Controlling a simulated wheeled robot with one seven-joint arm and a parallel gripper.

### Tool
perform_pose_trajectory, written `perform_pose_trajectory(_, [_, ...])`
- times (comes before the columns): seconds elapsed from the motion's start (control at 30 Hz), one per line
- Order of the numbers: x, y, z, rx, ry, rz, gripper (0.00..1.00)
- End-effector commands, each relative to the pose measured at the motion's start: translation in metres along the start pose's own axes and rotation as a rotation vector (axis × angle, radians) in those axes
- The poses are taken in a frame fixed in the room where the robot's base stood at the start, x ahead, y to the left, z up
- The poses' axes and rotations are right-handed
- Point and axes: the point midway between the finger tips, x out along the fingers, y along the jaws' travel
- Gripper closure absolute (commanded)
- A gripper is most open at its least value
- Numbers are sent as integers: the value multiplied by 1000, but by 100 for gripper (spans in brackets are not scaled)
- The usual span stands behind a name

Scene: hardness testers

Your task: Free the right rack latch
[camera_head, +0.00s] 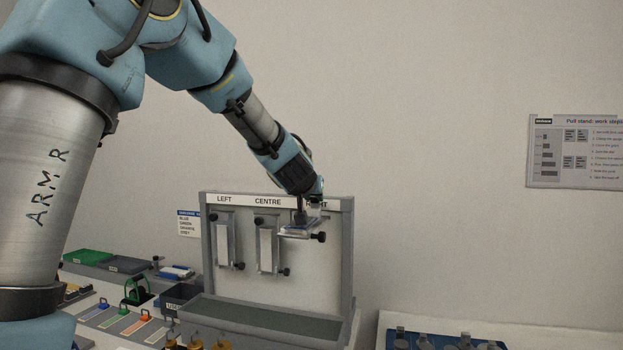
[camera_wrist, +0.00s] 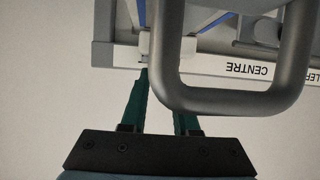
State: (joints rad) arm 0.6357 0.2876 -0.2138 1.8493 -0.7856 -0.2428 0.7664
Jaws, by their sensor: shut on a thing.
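The rack (camera_head: 348,245) stands against the wall with a LEFT, CENTRE and partly hidden right label along its top. The left latch (camera_head: 224,240) and centre latch (camera_head: 266,250) hang upright. The right latch (camera_head: 300,233) shows as a pale plate tilted outward, with a black knob (camera_head: 321,237) at its right. My gripper (camera_head: 300,213) is at the right latch and shut on it, but the contact is small and partly hidden. In the wrist view, my green fingers (camera_wrist: 161,85) reach towards the rack's top rail (camera_wrist: 215,66); a grey loop handle (camera_wrist: 235,102) covers part of one finger.
A dark trough (camera_head: 250,315) lies along the rack's foot. A bin (camera_head: 180,297), coloured strips and a green tray (camera_head: 88,256) stand to the left. A blue tray (camera_head: 440,340) with several round parts is at lower right.

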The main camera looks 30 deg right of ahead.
Motion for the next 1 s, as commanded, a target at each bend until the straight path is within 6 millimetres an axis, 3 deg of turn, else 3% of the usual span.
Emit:
perform_pose_trajectory(0.03, [-4,4,-9,-6,-7,-17,100])
perform_pose_trajectory(1.0, [6,16,-1,-246,-3,-582,100])
